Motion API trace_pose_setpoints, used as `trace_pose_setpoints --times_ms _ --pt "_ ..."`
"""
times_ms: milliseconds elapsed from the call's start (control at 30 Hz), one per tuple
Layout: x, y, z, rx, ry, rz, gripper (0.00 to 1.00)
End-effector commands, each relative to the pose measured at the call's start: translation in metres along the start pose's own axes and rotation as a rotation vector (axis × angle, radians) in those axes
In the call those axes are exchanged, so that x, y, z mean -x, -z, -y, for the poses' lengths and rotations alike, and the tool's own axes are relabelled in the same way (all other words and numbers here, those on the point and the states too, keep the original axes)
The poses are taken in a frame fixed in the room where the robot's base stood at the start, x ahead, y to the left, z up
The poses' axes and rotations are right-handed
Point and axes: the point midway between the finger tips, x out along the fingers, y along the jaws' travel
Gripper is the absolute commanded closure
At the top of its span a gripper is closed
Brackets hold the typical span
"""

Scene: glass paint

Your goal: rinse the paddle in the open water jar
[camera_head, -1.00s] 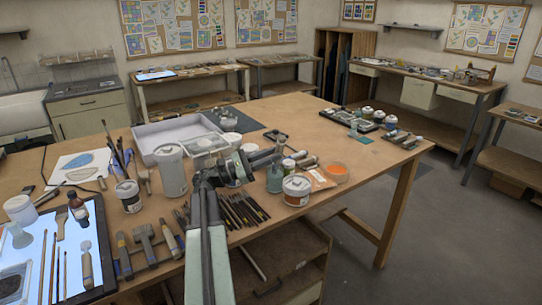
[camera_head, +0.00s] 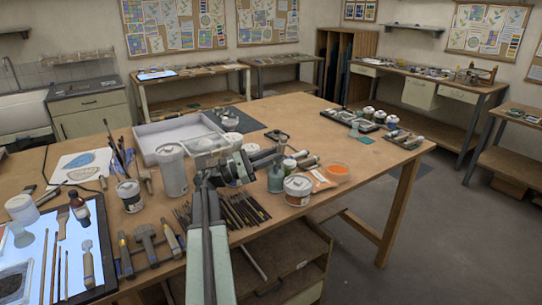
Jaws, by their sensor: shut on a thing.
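My gripper (camera_head: 272,155) is at the end of my arm, over the middle of the bench, low among the jars. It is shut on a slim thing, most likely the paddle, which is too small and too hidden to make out. A small greenish see-through jar (camera_head: 275,180) stands just below and beside my gripper. It looks like the open water jar, but its mouth is partly hidden by the gripper. I cannot tell whether the paddle's end is inside it or above it.
A tall pale lidded jar (camera_head: 173,172) and a white tray (camera_head: 152,140) stand left of my arm. Several brushes lie in front. The bench's right part has bare room.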

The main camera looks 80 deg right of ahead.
Motion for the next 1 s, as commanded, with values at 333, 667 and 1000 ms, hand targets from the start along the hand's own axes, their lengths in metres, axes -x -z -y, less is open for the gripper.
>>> trace_pose_setpoints --times_ms 333,667,1000 --pt "-0.002 0.001 -0.001 -0.001 -0.001 0.0 1.0" --pt "0.008 -0.003 0.002 0.0 0.0 0.0 1.0" --pt "-0.004 0.002 -0.002 -0.001 -0.001 0.0 1.0"
